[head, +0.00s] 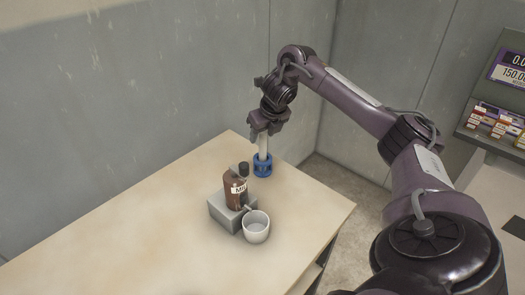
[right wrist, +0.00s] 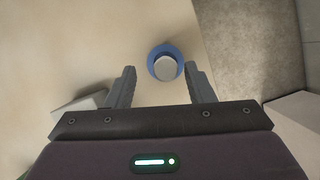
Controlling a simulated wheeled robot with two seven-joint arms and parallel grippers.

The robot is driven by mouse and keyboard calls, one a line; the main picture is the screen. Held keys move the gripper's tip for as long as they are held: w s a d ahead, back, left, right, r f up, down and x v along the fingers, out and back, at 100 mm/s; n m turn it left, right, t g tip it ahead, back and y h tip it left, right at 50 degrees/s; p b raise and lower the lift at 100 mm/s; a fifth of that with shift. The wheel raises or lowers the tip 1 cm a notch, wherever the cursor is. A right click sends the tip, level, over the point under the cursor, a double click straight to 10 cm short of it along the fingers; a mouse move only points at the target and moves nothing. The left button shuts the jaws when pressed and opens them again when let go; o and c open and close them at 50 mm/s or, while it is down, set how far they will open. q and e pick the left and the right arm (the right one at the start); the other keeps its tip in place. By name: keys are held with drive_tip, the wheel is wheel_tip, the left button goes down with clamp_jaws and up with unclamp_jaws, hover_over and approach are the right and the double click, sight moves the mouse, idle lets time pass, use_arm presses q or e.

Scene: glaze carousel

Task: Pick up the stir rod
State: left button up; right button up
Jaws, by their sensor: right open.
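The stir rod (head: 263,143) is a pale upright rod standing in a blue holder (head: 262,166) near the table's far right corner. My right gripper (head: 266,128) is at the rod's upper end in the head view. In the right wrist view my right gripper (right wrist: 161,85) is open, with its two fingers apart. The round pale top of the rod (right wrist: 165,68) shows between and just beyond the fingertips, nearer the right finger, with the blue holder (right wrist: 153,52) around it below. I cannot tell whether a finger touches the rod. My left gripper is not in view.
A brown labelled bottle (head: 235,192) with a dark cap stands on a grey block (head: 219,210). A white cup (head: 256,228) stands in front of them. The table's (head: 170,215) left side is clear. A machine with a display (head: 508,68) stands at the right, and walls close off the back.

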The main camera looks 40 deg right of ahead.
sight(262, 144)
drive_tip(key=x, duration=0.6)
drive_tip(key=shift+s+d+f+p, duration=0.15)
drive_tip(key=shift+s+d+p, duration=0.1)
drive_tip(key=shift+d+p, duration=0.05)
clamp_jaws()
